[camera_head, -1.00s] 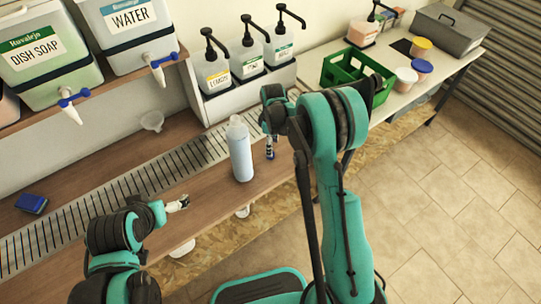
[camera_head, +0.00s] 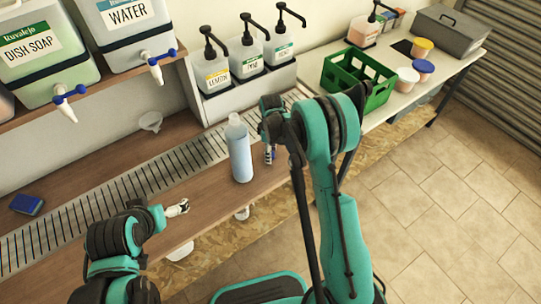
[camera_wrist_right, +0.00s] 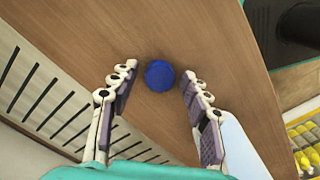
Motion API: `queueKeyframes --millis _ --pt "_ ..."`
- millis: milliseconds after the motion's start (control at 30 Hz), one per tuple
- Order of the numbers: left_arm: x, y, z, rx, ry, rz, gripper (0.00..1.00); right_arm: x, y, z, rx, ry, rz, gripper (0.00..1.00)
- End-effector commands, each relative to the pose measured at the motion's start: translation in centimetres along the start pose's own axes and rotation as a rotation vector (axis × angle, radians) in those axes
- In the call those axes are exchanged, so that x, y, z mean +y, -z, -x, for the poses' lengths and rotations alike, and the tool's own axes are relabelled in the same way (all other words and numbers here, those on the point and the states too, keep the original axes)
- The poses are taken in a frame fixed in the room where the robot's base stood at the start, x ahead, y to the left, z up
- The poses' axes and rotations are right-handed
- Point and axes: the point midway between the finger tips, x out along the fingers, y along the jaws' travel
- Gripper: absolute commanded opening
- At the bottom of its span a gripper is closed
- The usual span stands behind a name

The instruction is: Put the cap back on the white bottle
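The white bottle (camera_head: 240,153) stands upright on the wooden counter in the head view, with no blue cap seen on its neck. A round blue cap (camera_wrist_right: 159,76) lies against the wooden surface in the right wrist view, between the spread fingers of my right gripper (camera_wrist_right: 155,85), with gaps on both sides. A pale shape at that view's lower right, partly behind a finger, may be the bottle. In the head view my right gripper (camera_head: 270,154) points down just right of the bottle; the cap is hidden there. My left gripper (camera_head: 178,208) is at the counter's front edge, its fingers too small to judge.
A slotted drain grate (camera_head: 110,204) runs along the counter behind the bottle. Pump bottles stand in a grey holder (camera_head: 245,93) behind. A green crate (camera_head: 345,92) stands to the right. A blue sponge (camera_head: 27,204) lies far left. Bare counter lies left of the bottle.

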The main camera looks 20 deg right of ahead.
Motion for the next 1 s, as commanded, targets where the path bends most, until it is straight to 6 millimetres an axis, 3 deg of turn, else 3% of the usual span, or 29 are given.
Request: queueKeyframes --millis 33,133,567,767,867,1000 --pt "0.0 0.0 0.0 0.0 0.0 0.0 1.0 0.0 0.0 0.0 0.0 0.0 0.0 0.35" --pt "0.0 0.0 0.0 0.0 0.0 0.0 1.0 0.0 0.0 0.0 0.0 0.0 0.0 0.21" --pt "0.0 0.1 0.1 0.0 0.0 0.0 1.0 0.0 0.0 0.4 0.0 0.0 0.0 0.21" --pt "0.0 0.7 1.0 0.0 0.0 0.0 1.0 0.0 0.0 2.5 0.0 0.0 0.0 0.21" --pt "0.0 1.3 1.8 0.0 0.0 0.0 1.0 0.0 0.0 4.5 0.0 0.0 0.0 0.21" --pt "0.0 1.8 2.5 0.0 0.0 0.0 1.0 -1.5 -2.6 6.2 0.0 0.0 -0.003 0.21"
